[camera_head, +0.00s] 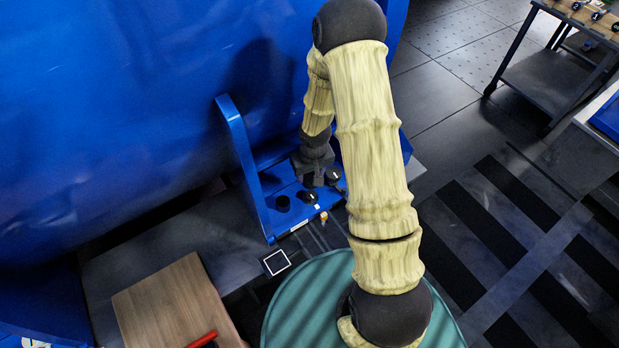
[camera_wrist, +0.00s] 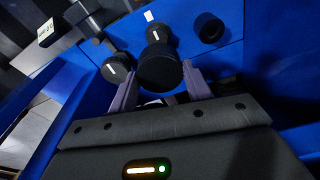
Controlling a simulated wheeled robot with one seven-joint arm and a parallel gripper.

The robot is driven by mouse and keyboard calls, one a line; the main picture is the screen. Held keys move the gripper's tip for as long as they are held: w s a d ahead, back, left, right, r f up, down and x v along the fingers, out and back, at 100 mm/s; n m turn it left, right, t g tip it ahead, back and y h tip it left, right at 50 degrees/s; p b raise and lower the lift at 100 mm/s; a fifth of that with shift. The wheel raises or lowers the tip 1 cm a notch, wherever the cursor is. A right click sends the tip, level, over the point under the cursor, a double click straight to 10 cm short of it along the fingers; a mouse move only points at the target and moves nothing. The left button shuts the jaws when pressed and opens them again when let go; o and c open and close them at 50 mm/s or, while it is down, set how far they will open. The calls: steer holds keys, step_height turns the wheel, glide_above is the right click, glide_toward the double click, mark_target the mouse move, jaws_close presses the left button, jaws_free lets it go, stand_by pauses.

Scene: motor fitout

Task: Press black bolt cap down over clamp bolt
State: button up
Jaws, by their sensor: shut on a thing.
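My gripper (camera_head: 316,182) is low over the blue motor foot (camera_head: 290,225), pointing down. In the wrist view its two fingers (camera_wrist: 159,72) are shut on a round black bolt cap (camera_wrist: 160,66), one finger on each side. The clamp bolt under the held cap cannot be seen, and I cannot tell whether the cap touches the foot. Other black round caps or bolt heads are close by: one at the upper right (camera_wrist: 208,27), one just beyond the held cap (camera_wrist: 158,33), and one at left with a white mark (camera_wrist: 116,68).
The large blue motor housing (camera_head: 110,100) rises beside my arm. A blue upright rib (camera_head: 240,165) stands left of the gripper. A wooden board (camera_head: 175,300) and a green round surface (camera_head: 300,300) are in front. A cart (camera_head: 550,75) stands far right.

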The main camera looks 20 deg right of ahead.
stand_by(0.5)
steer(key=b, duration=0.4)
glide_above(310, 194)
steer(key=shift+s+f, duration=0.2)
steer(key=shift+f, duration=2.75)
steer(key=shift+p, duration=0.45)
steer(key=shift+f+b, duration=1.3)
steer(key=shift+f, duration=0.7)
steer(key=o, duration=1)
steer(key=shift+r, duration=0.1)
steer(key=r+p, duration=0.2)
steer(key=r, duration=0.3)
steer(key=s+r+p, duration=0.1)
steer(key=r+p, duration=0.1)
steer(key=r, duration=0.4)
steer(key=s+r+p, duration=0.1)
steer(key=r+p, duration=0.1)
steer(key=r, duration=0.4)
steer(key=shift+d+r, duration=0.1)
steer(key=shift+d, duration=0.1)
